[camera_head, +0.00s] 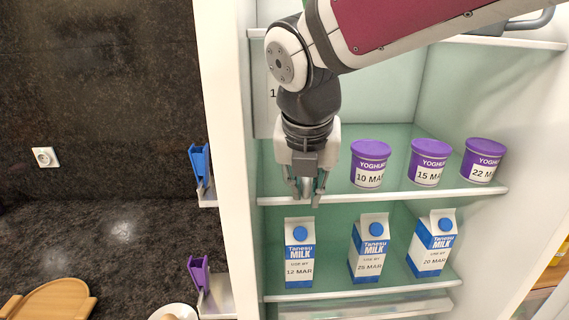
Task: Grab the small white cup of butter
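My gripper (307,190) points down in front of the fridge's upper shelf, left of the purple yoghurt cups and above the leftmost milk carton. Its fingers are small and seen close together, and I cannot tell whether they are open or shut. I see no object clearly held in it. No cup marked as butter can be made out in this view. Part of the shelf behind the gripper is hidden by my arm.
Purple-lidded yoghurt cups (369,164), (429,162), (482,160) stand on the upper shelf (400,196). Milk cartons (299,253), (369,248), (431,243) stand below. The fridge's white side edge (228,160) is left of my gripper. A wooden board (50,300) lies at lower left.

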